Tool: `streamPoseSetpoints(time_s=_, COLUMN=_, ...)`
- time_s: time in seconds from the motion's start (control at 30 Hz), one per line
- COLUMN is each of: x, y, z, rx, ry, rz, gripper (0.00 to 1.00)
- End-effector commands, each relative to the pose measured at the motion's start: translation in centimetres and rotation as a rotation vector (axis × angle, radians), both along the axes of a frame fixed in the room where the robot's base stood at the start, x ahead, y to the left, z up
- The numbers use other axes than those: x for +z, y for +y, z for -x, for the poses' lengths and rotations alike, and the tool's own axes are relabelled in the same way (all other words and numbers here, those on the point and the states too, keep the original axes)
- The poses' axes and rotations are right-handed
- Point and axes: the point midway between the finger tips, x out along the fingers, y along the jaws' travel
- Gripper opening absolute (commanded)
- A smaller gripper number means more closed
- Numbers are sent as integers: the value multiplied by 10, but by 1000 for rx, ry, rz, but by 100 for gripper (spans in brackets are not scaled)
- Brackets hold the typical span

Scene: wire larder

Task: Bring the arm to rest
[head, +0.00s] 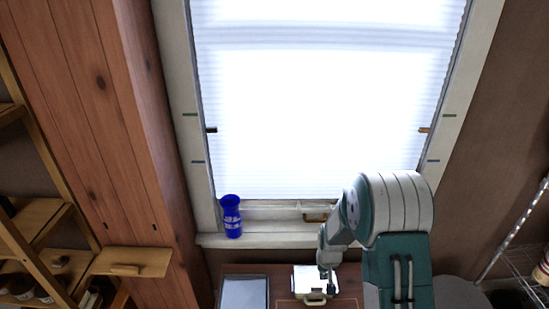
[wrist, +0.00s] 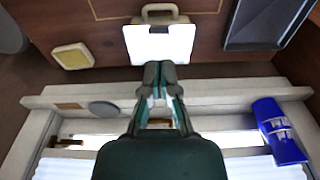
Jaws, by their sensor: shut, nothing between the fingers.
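My gripper (wrist: 159,74) is shut with nothing between its fingers. In the wrist view its tips point toward a white case with a beige handle (wrist: 160,42) on the brown surface, and overlap its near edge. I cannot tell whether they touch it. In the head view my gripper (head: 326,282) shows small at the lower centre right, in front of the white case (head: 302,282). My teal and white arm stands at the lower right and hides part of the window frame and wall.
A dark grey tray (head: 244,292) lies left of the case. A pale square dish (wrist: 72,55) lies on the surface. Wooden shelves (head: 35,215) stand at left, a wire rack (head: 515,262) at right.

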Motion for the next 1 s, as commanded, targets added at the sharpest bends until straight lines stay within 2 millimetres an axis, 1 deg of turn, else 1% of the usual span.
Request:
streamPoseSetpoints(time_s=0.03, x=25, y=0, z=0, rx=0, ry=-22, rz=0, gripper=0)
streamPoseSetpoints(time_s=0.1, x=53, y=0, z=3, rx=0, ry=-42, rz=0, gripper=0)
streamPoseSetpoints(time_s=0.17, x=76, y=0, z=7, rx=0, ry=-58, rz=0, gripper=0)
streamPoseSetpoints(time_s=0.2, x=91, y=0, z=11, rx=0, ry=-70, rz=0, gripper=0)
streamPoseSetpoints(time_s=0.27, x=114, y=0, z=17, rx=0, ry=-86, rz=0, gripper=0)
streamPoseSetpoints(time_s=0.3, x=128, y=0, z=22, rx=0, ry=-98, rz=0, gripper=0)
streamPoseSetpoints(time_s=0.47, x=181, y=0, z=45, rx=0, ry=-142, rz=0, gripper=0)
streamPoseSetpoints(time_s=0.5, x=194, y=0, z=52, rx=0, ry=-152, rz=0, gripper=0)
streamPoseSetpoints(time_s=0.67, x=238, y=1, z=82, rx=1, ry=-198, rz=0, gripper=0)
streamPoseSetpoints(time_s=0.8, x=271, y=1, z=113, rx=1, ry=-237, rz=-1, gripper=0)
streamPoseSetpoints(time_s=1.0, x=307, y=1, z=161, rx=2, ry=-293, rz=0, gripper=0)
